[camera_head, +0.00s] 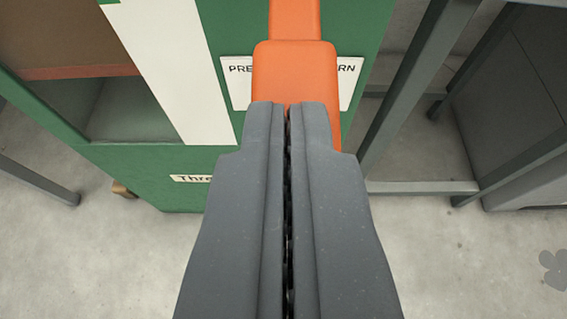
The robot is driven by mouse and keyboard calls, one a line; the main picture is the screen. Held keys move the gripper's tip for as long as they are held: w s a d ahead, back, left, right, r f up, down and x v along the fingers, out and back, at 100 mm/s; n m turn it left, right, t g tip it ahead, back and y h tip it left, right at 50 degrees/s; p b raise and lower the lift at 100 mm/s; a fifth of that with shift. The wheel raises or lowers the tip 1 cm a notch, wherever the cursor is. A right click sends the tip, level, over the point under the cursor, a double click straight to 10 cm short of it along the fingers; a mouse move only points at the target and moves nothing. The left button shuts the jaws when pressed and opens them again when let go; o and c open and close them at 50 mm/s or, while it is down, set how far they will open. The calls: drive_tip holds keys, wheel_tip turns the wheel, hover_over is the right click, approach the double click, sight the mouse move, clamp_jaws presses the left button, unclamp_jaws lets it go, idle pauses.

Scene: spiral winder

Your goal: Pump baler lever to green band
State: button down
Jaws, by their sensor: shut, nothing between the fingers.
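The orange lever (293,68) runs down from the top edge of the view and ends in a wider block. It stands in front of the green baler (160,180) and covers the middle of a white label (239,85) reading "PRE…" and "…RN". My gripper (288,108) is shut and empty. Its fingertips overlap the lower end of the orange block in the picture; I cannot tell whether they touch it. The green band and any gauge are not in view.
A grey metal frame (405,85) stands close on the right, with a grey cabinet (520,120) beyond it. At left is an opening in the baler with a brown panel (65,40).

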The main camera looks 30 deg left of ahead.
drive_tip(key=p+v, duration=0.2)
drive_tip(key=v, duration=0.8)
drive_tip(key=shift+s+d, duration=0.2)
idle(0.6)
idle(0.5)
